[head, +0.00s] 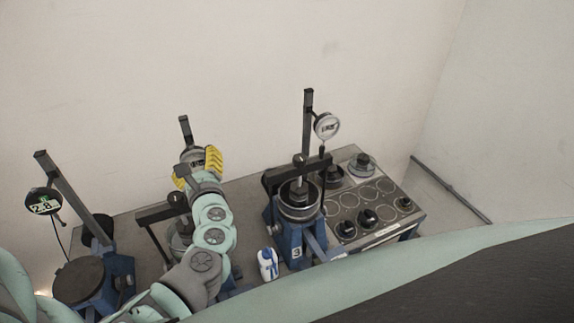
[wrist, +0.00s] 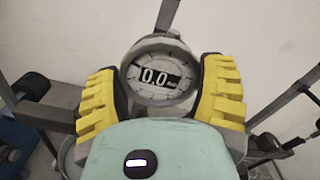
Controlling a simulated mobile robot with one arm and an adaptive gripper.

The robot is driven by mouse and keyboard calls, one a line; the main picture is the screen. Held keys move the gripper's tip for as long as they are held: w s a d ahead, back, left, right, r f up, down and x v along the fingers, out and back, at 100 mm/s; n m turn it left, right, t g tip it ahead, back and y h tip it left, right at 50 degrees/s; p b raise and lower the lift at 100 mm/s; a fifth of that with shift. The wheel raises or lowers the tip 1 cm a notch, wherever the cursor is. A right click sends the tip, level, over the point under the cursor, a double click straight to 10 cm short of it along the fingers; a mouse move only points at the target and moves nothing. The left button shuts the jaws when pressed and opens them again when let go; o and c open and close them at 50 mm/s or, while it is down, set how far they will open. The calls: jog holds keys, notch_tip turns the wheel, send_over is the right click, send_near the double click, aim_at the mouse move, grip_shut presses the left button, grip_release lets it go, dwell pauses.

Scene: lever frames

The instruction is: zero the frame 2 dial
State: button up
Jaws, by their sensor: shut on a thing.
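The frame 2 dial (wrist: 158,95) is a round gauge with a grey rim and a dark display band that reads 0.0 in the wrist view; the small unit text is unclear. My gripper (wrist: 160,82) has its yellow ribbed fingers on the left and right sides of the rim, shut on the dial. In the head view my gripper (head: 199,168) is at the middle frame's post (head: 184,131), and the dial there is mostly hidden by the fingers. The lower part of the middle frame is partly hidden by my arm.
The left frame has a black dial (head: 44,202) reading about 2.8. Frame 3 (head: 297,253) stands to the right with a pale dial (head: 327,126) on its post. A blue-and-white item (head: 267,263) lies beside it. A tray (head: 349,207) of dark weights is farther right.

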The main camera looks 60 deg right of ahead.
jog(key=o, duration=1.1)
jog(key=shift+s, duration=0.1)
jog(key=shift+v, duration=5.95)
jog(key=shift+d+f, duration=0.1)
jog(key=shift+d, duration=0.05)
